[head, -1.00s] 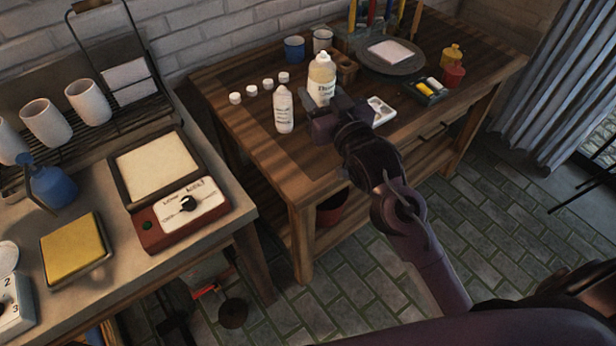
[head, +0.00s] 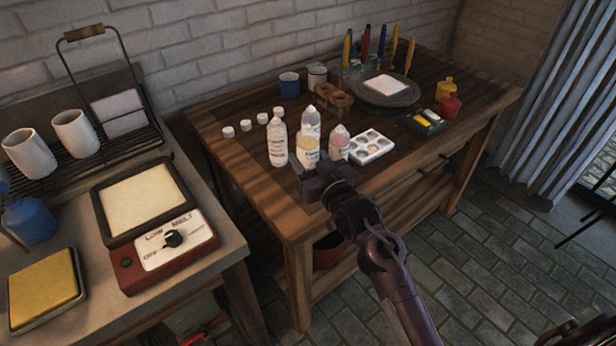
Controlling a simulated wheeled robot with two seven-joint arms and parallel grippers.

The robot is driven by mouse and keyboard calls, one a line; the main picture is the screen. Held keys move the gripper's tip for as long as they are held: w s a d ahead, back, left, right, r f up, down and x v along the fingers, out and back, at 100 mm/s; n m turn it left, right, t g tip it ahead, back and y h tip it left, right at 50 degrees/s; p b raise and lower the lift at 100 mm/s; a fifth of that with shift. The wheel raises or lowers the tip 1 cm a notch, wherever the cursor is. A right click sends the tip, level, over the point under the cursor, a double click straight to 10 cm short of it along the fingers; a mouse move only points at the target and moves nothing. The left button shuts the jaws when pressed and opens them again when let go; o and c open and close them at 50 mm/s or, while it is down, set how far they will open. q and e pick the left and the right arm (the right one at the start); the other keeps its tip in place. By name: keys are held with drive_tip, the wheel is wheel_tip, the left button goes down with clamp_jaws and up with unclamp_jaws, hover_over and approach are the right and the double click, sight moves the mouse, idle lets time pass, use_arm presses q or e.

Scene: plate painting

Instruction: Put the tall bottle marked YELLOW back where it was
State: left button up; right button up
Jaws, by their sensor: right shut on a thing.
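A white paint palette (head: 372,147) lies right of the bottles. Several small white caps (head: 246,124) lie behind left. A wooden holder (head: 333,98), mugs (head: 289,84) and a dark turntable (head: 386,92) are further back. The table's front left is clear.

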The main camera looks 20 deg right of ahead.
wheel_tip(320, 180, down, 5)
drive_tip(key=shift+r, duration=0.1)
drive_tip(key=shift+f, duration=0.4)
drive_tip(key=o, duration=0.7)
use_arm(q)
drive_tip(key=shift+d, duration=0.3)
drive_tip(key=shift+w, duration=0.1)
drive_tip(key=shift+w+b, duration=0.3)
drive_tip(key=shift+b, duration=0.05)
use_arm(e)
drive_tip(key=s, duration=0.4)
drive_tip(key=s+d, duration=0.1)
drive_tip(key=s, duration=0.3)
drive_tip(key=s+d, duration=0.1)
drive_tip(key=s, duration=0.2)
drive_tip(key=shift+s+d, duration=0.1)
drive_tip(key=shift+s, duration=0.3)
